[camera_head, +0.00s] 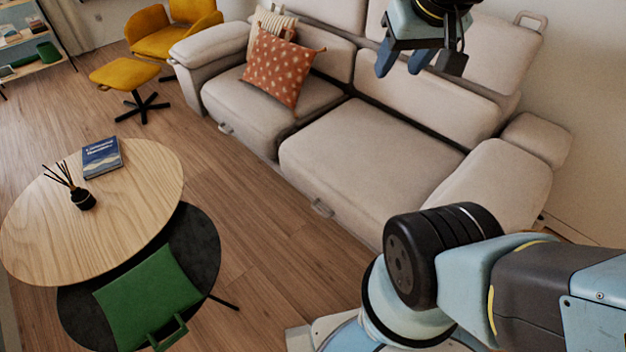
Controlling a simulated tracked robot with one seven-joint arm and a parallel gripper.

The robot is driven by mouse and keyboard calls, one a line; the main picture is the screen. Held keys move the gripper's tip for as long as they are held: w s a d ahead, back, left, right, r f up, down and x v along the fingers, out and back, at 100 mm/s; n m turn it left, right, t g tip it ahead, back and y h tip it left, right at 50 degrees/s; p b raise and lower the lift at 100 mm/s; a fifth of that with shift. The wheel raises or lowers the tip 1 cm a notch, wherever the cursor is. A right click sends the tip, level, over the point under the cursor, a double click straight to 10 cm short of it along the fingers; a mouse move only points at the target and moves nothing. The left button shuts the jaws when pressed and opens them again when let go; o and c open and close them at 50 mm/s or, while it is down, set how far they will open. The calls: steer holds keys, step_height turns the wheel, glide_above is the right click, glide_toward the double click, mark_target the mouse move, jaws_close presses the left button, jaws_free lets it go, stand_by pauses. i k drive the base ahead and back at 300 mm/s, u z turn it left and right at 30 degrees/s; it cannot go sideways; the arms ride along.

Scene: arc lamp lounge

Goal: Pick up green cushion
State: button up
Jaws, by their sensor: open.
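The green cushion (147,298) lies on the lower dark round table at the bottom left, with a green handle-like loop on its near side. My gripper (402,68) is at the top right, high in front of the sofa's backrest. It is open, with nothing between its fingers, and far from the cushion. My arm's larger links fill the lower right.
A wooden round table (120,228) overlaps the dark table (205,250); it bears a blue book (102,158) and a reed diffuser (82,199). A beige sofa (370,150) holds an orange patterned cushion (281,68). A yellow armchair (172,36) and footstool (125,72) stand behind. Floor between is clear.

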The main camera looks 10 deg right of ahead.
mark_target(136, 305)
steer(key=z, duration=1.35)
steer(key=i, duration=0.1)
steer(key=u, duration=3.15)
steer(key=k, duration=0.85)
steer(key=u, duration=0.2)
steer(key=i, duration=0.85)
steer(key=z, duration=0.1)
